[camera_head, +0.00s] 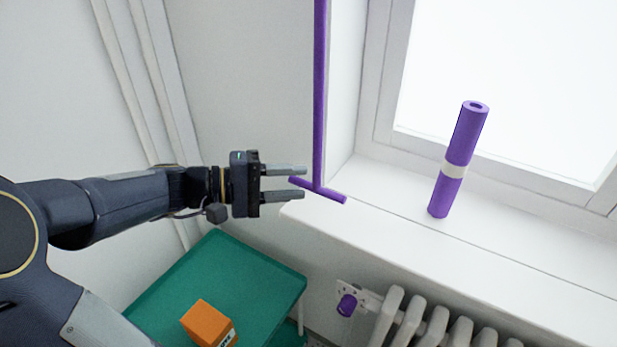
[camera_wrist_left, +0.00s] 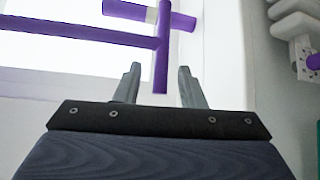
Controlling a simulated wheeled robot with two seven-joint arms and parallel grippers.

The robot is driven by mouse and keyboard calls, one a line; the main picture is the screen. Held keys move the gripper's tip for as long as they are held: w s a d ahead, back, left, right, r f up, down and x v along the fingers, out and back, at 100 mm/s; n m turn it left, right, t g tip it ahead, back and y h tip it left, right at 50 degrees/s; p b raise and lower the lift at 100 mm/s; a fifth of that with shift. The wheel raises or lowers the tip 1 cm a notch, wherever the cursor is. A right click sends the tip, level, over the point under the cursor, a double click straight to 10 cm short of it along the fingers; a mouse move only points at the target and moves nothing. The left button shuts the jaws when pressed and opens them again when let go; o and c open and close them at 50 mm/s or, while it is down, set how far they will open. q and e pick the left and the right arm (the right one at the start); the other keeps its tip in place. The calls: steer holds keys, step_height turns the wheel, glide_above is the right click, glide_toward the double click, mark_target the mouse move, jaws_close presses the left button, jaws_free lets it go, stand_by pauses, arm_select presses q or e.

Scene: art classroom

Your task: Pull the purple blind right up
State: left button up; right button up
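A thin purple rod (camera_head: 319,95) hangs down beside the window recess and ends in a purple crossbar handle (camera_head: 330,195) just in front of the sill's left end. No purple blind cloth is in view. My left gripper (camera_head: 304,183) is open, with its fingers pointing right at the handle. The handle's near end lies between the fingertips, which are not closed on it. The left wrist view also shows the crossbar (camera_wrist_left: 162,65) end between the two spread fingers (camera_wrist_left: 160,80), with a gap on each side. My right gripper is not in view.
A purple roll with a cream band (camera_head: 466,135) stands, leaning slightly, on the white windowsill (camera_head: 400,215). Below are a radiator (camera_head: 435,325) and a purple knob (camera_head: 347,305) at a wall socket. A green table (camera_head: 245,270) bears an orange box (camera_head: 207,322).

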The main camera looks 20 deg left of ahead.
mark_target(306, 182)
arm_select(q)
steer(key=shift+x, duration=2)
jaws_close()
